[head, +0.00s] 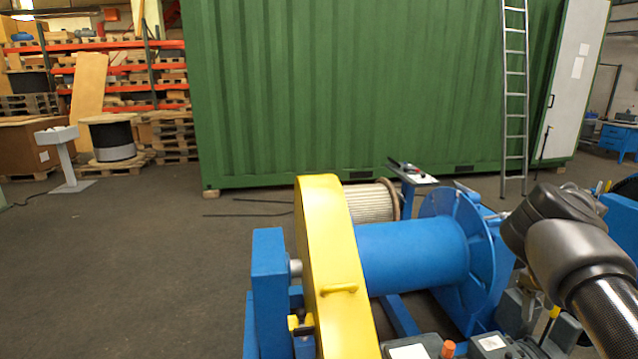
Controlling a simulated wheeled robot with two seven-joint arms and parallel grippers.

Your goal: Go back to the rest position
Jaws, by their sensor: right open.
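A machine with a yellow chain guard (322,235) stands in front of me. The guard has a small yellow handle (338,289) and a latch low on its left side. A blue drum (415,255) with a round blue flange lies to the right of the guard. My right arm comes in from the right edge. My right gripper (498,216) shows only as a small part past the dark wrist, near the top of the flange. It is open, and I see nothing held in it. My left gripper is out of view.
A control box with an orange button (448,349) is at the bottom edge. A wooden cable reel (370,201) and a small stand (412,177) are behind the drum. A green container (350,90) and a ladder (515,100) close off the back. The floor at left is clear.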

